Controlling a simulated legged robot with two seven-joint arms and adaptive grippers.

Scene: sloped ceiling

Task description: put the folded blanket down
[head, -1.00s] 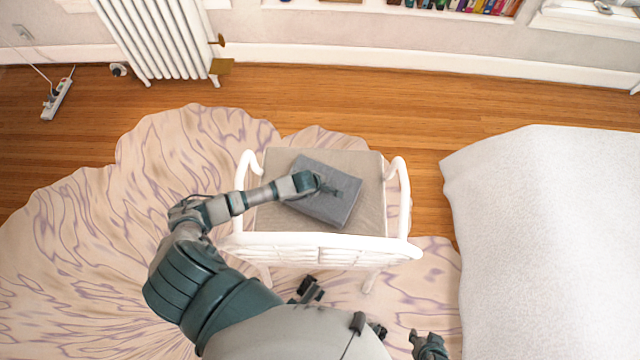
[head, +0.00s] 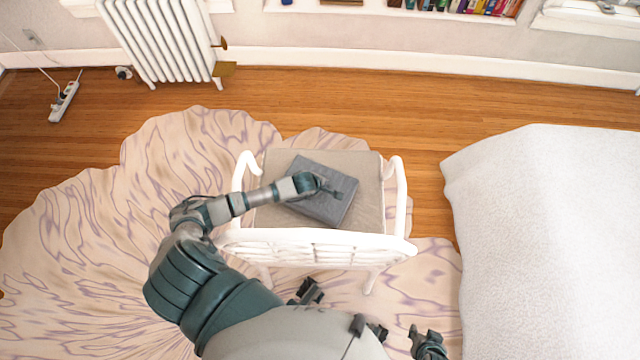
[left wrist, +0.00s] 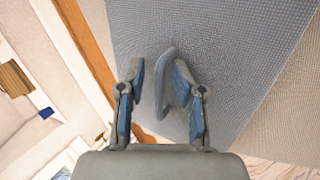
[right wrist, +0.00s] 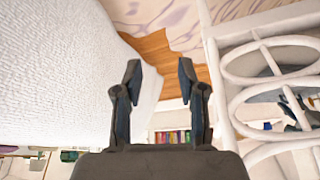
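The folded blanket (head: 338,208) is blue-grey and lies flat, slightly turned, on the seat of a white-framed chair (head: 268,215). My left gripper (head: 330,188) is over the middle of the blanket. In the left wrist view the blanket (left wrist: 225,35) fills much of the picture, and a raised strap-like fold (left wrist: 162,85) stands between the fingers of my left gripper (left wrist: 157,65). These fingers are spread apart; whether one touches the fold I cannot tell. My right gripper (head: 425,335) is low at the front, open and empty, as the right wrist view shows (right wrist: 158,68).
The white chair back (head: 320,245) stands between my body and the seat. A white-covered bed (head: 550,230) is on the right. A pale patterned rug (head: 110,230) lies under the chair. A radiator (head: 160,45) and a power strip (head: 64,102) are at the far left.

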